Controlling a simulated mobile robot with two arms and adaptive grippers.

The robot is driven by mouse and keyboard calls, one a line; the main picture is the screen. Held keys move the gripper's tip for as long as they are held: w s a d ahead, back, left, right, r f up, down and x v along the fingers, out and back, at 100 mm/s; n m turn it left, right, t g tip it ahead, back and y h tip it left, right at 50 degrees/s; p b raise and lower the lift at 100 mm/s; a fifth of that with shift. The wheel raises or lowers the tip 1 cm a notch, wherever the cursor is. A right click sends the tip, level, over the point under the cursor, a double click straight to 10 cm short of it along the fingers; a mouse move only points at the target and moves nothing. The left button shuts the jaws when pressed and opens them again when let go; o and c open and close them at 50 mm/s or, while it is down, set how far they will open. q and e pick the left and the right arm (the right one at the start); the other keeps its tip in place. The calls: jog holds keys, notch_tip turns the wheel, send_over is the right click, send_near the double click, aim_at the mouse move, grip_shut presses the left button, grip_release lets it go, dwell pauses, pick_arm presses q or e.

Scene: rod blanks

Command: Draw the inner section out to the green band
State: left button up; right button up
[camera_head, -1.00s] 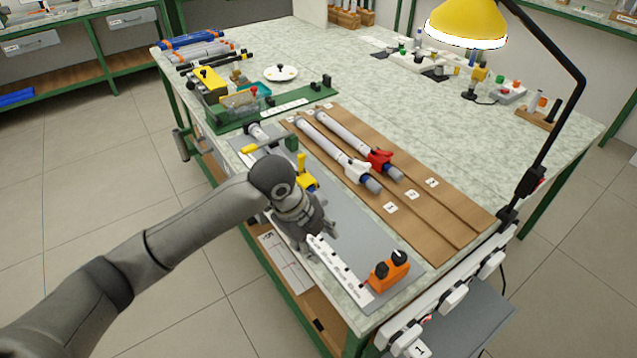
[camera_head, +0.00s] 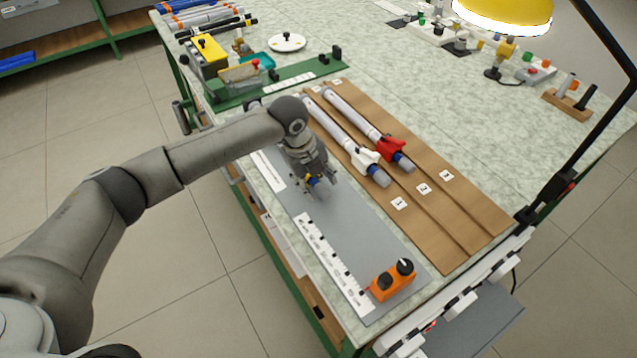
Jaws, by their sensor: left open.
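My left gripper (camera_head: 322,188) is open, pointing down over the grey mat (camera_head: 345,228). My arm and hand hide most of whatever lies along the mat there, and I cannot make out a green band. On the brown boards lie two pale tubes, one with a white clamp (camera_head: 363,160) and one with a red clamp (camera_head: 390,146); each has a blue ring and a grey end. My right gripper is not in view.
A white marked strip (camera_head: 333,262) and an orange block with black knobs (camera_head: 393,281) are on the near mat. Brown boards (camera_head: 440,215) carry number cards. A green base plate (camera_head: 290,92) stands behind; a yellow lamp (camera_head: 505,14) overhangs the right.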

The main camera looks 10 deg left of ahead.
pick_arm(q)
jog(key=shift+x, duration=1.05)
jog(key=c, duration=0.9)
grip_shut()
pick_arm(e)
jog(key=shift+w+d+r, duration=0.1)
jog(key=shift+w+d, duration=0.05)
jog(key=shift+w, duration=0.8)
